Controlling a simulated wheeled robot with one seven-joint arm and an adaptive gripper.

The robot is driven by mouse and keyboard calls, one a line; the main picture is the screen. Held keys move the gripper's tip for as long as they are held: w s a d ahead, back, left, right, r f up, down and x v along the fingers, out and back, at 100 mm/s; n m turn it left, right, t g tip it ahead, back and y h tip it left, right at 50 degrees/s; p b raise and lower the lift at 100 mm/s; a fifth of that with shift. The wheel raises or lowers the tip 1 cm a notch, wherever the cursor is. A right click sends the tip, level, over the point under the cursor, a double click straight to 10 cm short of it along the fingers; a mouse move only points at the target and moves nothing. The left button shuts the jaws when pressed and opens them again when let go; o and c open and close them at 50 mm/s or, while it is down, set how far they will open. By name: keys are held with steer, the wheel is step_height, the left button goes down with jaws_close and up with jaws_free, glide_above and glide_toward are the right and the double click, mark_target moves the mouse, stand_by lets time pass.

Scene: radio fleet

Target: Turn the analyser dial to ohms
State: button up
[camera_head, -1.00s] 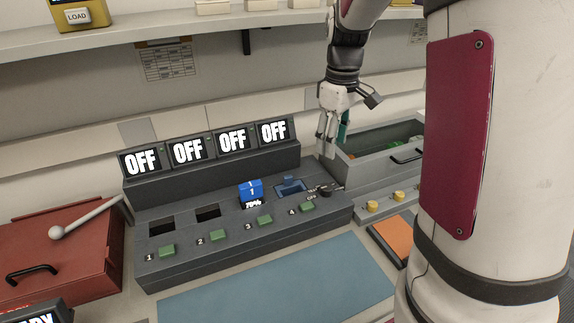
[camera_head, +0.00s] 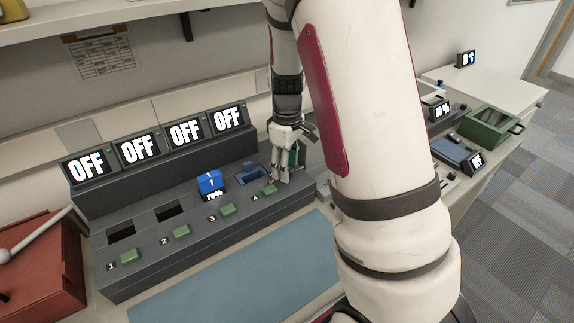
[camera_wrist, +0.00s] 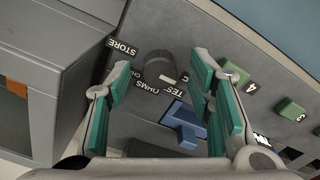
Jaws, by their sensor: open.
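The analyser (camera_head: 150,250) is a dark grey console with several slots, green buttons and OFF screens. Its dial (camera_wrist: 159,68) is a dark round knob in the wrist view. Labels STORE, OHMS, one starting CH and one starting TES surround it. A white mark on the knob faces the TES label. My gripper (camera_wrist: 160,72) is open, with its teal-padded fingers on either side of the dial and a gap beside each. In the head view my gripper (camera_head: 284,172) hangs low over the console's right end and hides the dial.
A blue block labelled 1 (camera_head: 209,182) stands in the third slot. A blue piece (camera_wrist: 184,124) is in the fourth slot, near my right-hand finger in the wrist view. A grey box (camera_wrist: 60,70) stands at left there. A blue mat (camera_head: 235,270) lies in front.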

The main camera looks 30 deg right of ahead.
steer(key=shift+f, duration=0.25)
jaws_close()
